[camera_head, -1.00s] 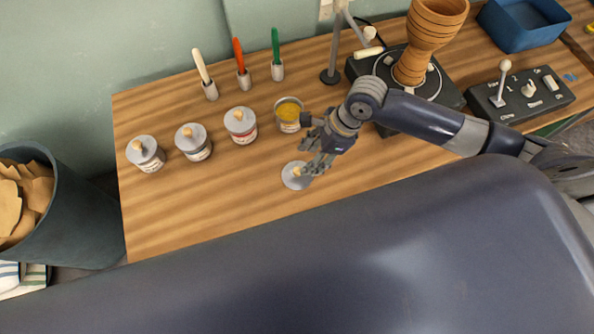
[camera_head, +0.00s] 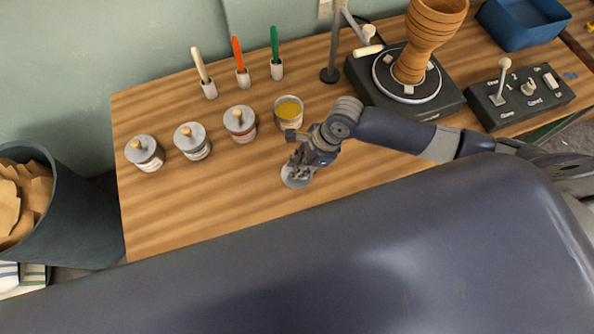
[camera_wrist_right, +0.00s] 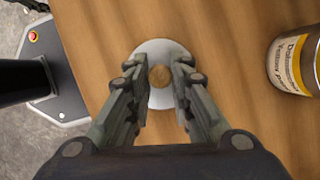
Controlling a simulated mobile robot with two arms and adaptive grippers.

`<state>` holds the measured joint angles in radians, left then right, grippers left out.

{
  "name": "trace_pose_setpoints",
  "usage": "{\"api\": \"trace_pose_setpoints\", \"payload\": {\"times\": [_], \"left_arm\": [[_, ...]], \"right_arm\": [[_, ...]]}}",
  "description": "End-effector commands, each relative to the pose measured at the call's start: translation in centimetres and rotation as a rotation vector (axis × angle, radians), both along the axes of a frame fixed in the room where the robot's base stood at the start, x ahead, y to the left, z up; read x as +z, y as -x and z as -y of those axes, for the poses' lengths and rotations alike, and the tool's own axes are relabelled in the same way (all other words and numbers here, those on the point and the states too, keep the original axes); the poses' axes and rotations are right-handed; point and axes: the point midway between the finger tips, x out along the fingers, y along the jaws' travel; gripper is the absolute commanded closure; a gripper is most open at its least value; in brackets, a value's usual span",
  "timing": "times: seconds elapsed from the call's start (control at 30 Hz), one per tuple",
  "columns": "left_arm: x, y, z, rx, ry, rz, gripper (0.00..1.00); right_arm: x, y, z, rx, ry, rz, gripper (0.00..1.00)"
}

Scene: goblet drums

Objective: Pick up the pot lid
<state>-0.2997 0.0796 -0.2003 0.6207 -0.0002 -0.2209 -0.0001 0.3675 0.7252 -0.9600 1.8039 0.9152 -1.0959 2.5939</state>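The pot lid (camera_head: 289,181) is a grey disc with a round wooden knob. It lies flat on the wooden table in front of the open pot of yellow paint (camera_head: 288,113). My right gripper (camera_head: 300,168) is down over the lid and hides part of it in the head view. In the right wrist view the lid (camera_wrist_right: 157,48) lies under the fingertips. The knob (camera_wrist_right: 159,76) sits between the two fingers of the gripper (camera_wrist_right: 160,72), which look open and very close to its sides. My left gripper is not in view.
Three lidded pots (camera_head: 240,124) stand left of the yellow pot, with brushes in holders (camera_head: 276,69) behind. A turntable (camera_head: 408,92) bearing a clay goblet drum and a control box (camera_head: 520,97) are at right. The table (camera_head: 190,210) is clear left of the lid.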

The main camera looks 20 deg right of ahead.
Motion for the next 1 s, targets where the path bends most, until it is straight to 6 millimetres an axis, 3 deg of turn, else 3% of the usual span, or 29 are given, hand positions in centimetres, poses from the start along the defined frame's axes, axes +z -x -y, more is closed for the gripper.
{"api": "trace_pose_setpoints", "payload": {"times": [0.47, 0.73, 1.0], "left_arm": [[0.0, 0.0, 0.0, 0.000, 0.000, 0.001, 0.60], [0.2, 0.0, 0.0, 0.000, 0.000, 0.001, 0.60], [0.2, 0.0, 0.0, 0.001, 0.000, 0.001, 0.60]], "right_arm": [[0.4, 0.0, 0.0, 0.000, 0.000, -0.001, 1.00], [3.6, 0.0, -0.1, 0.000, -0.004, 0.001, 1.00], [4.1, 6.3, -1.1, 0.003, -0.003, -0.006, 1.00]]}}
